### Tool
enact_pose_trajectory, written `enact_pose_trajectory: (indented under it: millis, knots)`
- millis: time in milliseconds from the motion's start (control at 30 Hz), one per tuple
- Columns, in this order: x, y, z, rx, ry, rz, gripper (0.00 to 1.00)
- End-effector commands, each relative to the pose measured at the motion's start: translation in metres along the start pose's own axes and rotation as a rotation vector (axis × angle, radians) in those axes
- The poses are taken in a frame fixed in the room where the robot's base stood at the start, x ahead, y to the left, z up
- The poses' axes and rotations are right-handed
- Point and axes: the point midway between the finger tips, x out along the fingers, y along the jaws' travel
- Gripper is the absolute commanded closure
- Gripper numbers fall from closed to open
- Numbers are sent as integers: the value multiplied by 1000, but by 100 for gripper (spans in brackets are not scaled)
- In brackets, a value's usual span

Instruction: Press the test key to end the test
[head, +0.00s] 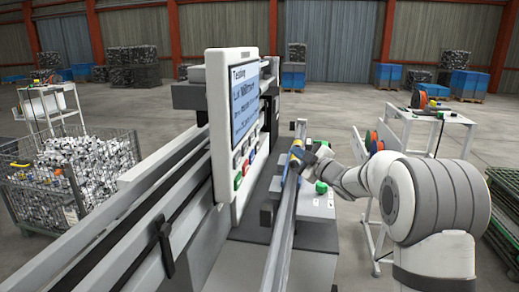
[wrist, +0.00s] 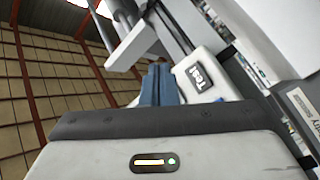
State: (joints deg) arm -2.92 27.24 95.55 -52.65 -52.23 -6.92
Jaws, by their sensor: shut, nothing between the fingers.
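The upright white panel (head: 232,130) carries a lit screen (head: 245,98) headed "Testing", with coloured keys below it. In the wrist view a dark key marked "Test" (wrist: 200,79) sits on a white housing, just right of my gripper's fingertips. My gripper (wrist: 158,75) is shut and empty, its blue fingers together. They look close to the white housing; I cannot tell whether they touch it. In the head view my gripper (head: 297,152) is by the long rail, right of the panel. I cannot make out the Test key there.
A long metal rail (head: 283,225) runs between the panel and my arm. A grey box with a green button (head: 321,187) stands beside it. A wire cage of metal parts (head: 85,175) is at left. A white trolley (head: 430,117) is at right. Open floor lies behind.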

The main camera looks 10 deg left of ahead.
Motion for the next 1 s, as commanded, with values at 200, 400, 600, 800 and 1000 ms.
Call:
enact_pose_trajectory:
  millis: [200,400,600,800,1000]
  knots:
    - [14,-11,-11,0,3,-2,100]
    - [34,-26,-26,0,4,-3,100]
    - [51,-40,-37,0,3,-2,100]
    - [60,-45,-44,0,3,-2,100]
    - [62,-46,-46,0,1,-2,100]
